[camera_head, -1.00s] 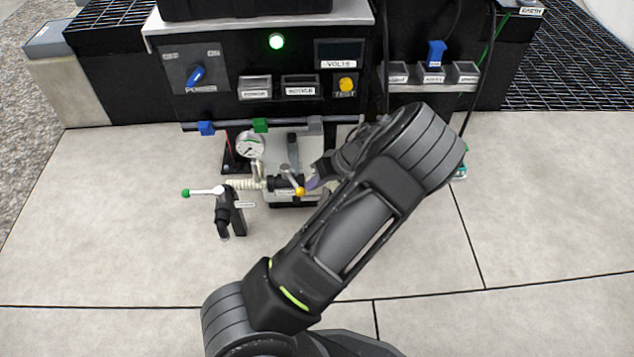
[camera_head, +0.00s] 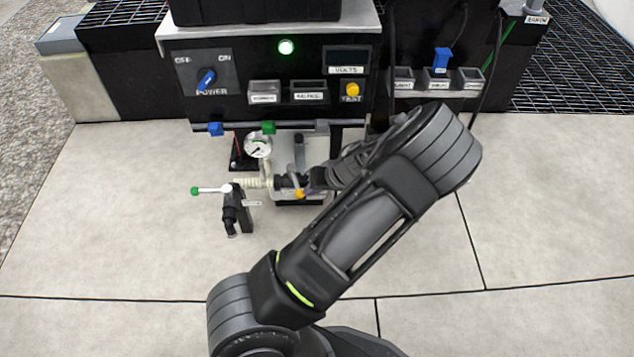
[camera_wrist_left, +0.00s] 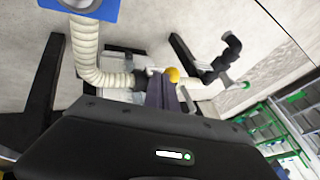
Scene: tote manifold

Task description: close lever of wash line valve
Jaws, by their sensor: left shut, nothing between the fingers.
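A lever with a yellow ball tip (camera_head: 299,194) sits on the pipe fitting in the middle of the manifold; its ball also shows in the wrist view (camera_wrist_left: 173,75). A second valve to the left has a white lever with a green ball tip (camera_head: 195,191), pointing left. The valve labels are too small to read. My left gripper (camera_head: 310,183) is shut and empty, right beside the yellow-tipped lever. In the wrist view its fingers (camera_wrist_left: 160,90) reach the yellow ball and appear to touch it. The arm hides the manifold's right part. My right gripper is out of view.
A pressure gauge (camera_head: 258,145) and a ribbed cream hose (camera_head: 248,183) stand close by on the left. The black panel (camera_head: 225,105) with a blue power knob (camera_head: 207,80) rises behind. The tiled floor (camera_head: 110,220) is clear at left.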

